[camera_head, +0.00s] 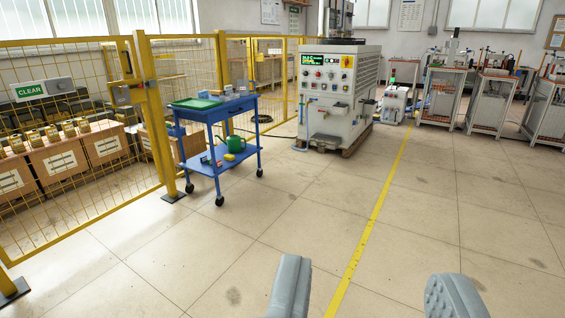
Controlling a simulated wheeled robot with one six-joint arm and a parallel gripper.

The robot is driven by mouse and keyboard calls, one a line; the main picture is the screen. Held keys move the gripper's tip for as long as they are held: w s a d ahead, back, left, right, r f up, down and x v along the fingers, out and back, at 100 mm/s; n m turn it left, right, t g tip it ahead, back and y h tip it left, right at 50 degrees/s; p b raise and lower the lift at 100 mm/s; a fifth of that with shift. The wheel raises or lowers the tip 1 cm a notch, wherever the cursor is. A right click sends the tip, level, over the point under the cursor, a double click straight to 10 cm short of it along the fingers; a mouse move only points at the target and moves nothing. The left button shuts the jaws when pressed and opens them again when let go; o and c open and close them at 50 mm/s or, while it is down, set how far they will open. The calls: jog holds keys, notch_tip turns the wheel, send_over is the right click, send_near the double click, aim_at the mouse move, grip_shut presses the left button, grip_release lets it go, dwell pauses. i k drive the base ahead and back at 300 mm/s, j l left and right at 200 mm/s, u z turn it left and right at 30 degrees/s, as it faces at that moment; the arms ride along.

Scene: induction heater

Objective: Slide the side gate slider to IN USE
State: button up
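A sign plate reading CLEAR (43,89) in white on green hangs on the yellow mesh fence at the far left; it may be the side gate slider, and IN USE cannot be read on it. A latch-like box (128,92) sits on the yellow post to its right. My gripper (370,285) shows at the bottom edge as two grey fingers, wide apart with only floor between them. It is open and empty, well away from the fence and the sign.
A blue trolley (213,155) carrying small items stands beside the fence. The induction heater cabinet (338,95) is further back, with benches (443,97) at the back right. Cardboard boxes (60,160) lie behind the fence. The tiled floor with a yellow line (372,220) is clear ahead.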

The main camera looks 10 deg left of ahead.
aim_at(55, 87)
jog(key=i+j+u, duration=0.15)
jog(key=i+u, duration=0.3)
jog(key=i, duration=0.15)
jog(key=i+u, duration=0.5)
jog(key=i+l+u, duration=0.45)
jog(key=i, duration=0.2)
jog(key=i+j, duration=0.2)
jog(key=i, duration=0.25)
jog(key=i+j, duration=0.25)
jog(key=i, duration=0.25)
jog(key=i+j, duration=0.2)
jog(key=i, duration=0.25)
jog(key=i+j+z, duration=0.2)
jog(key=i+j, duration=0.3)
